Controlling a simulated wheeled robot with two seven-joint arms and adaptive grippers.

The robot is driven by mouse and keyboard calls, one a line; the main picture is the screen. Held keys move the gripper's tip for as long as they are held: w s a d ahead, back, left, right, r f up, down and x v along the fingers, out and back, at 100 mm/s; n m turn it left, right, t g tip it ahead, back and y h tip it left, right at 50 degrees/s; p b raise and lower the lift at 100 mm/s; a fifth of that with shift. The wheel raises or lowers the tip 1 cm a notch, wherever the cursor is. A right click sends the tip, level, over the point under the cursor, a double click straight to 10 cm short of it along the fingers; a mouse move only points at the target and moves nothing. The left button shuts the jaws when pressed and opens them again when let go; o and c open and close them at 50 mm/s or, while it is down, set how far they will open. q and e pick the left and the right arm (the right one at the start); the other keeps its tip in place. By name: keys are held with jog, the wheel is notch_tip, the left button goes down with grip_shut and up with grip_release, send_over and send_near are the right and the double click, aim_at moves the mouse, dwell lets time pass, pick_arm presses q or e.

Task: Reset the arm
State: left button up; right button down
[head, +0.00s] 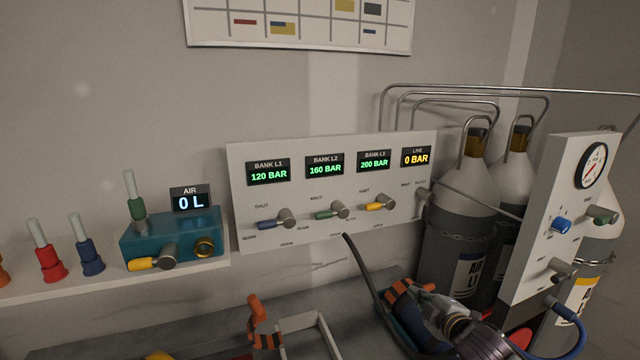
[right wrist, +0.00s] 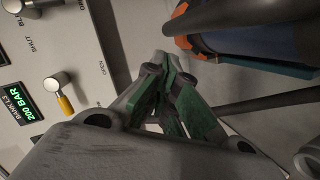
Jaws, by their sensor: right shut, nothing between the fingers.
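My right arm comes in from the lower right in the head view. My right gripper (head: 422,290) is low in front of the bench, beside a dark blue object with an orange band (head: 408,318). In the right wrist view my right gripper (right wrist: 172,75) shows its green-padded fingers drawn together, with nothing held. The blue and orange object (right wrist: 270,55) is at the upper right there, apart from the fingers. My left gripper is in neither view.
A white valve panel (head: 330,235) with bank displays stands behind. A gauge panel (head: 545,215) and grey gas cylinders (head: 460,225) stand at right. A teal air box (head: 190,240) sits on the left shelf. An orange and black clamp (head: 263,325) stands low centre.

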jog(key=s+a+f+m+g, duration=0.1)
jog(key=s+f+m, duration=0.1)
jog(key=s+f, duration=0.2)
jog(key=s+a+f+m+g+h, duration=0.1)
jog(key=s+f+m+g, duration=0.1)
jog(key=s+f+m, duration=0.1)
jog(key=s+a+f+m+g, duration=0.1)
jog(key=s+f+m+g, duration=0.1)
jog(key=s+f, duration=0.3)
jog(key=shift+s+h, duration=0.4)
jog(key=shift+s, duration=0.55)
jog(key=s+a+f+m+g, duration=0.1)
jog(key=s+f+m+g, duration=0.2)
jog(key=s, duration=0.5)
jog(key=s+f+m+g, duration=0.2)
jog(key=s+m+g, duration=0.1)
jog(key=s, duration=0.4)
notch_tip(320, 180, down, 32)
jog(key=s+d+f, duration=0.1)
jog(key=s+d, duration=0.1)
jog(key=s+d+f+g, duration=0.1)
jog(key=s+d+f, duration=0.2)
jog(key=s+f, duration=0.7)
jog(key=s+d+f+g+h, duration=0.1)
jog(key=s+d+f, duration=0.2)
jog(key=s+f, duration=0.7)
jog(key=shift+s+d+n, duration=0.3)
jog(key=shift+s, duration=0.35)
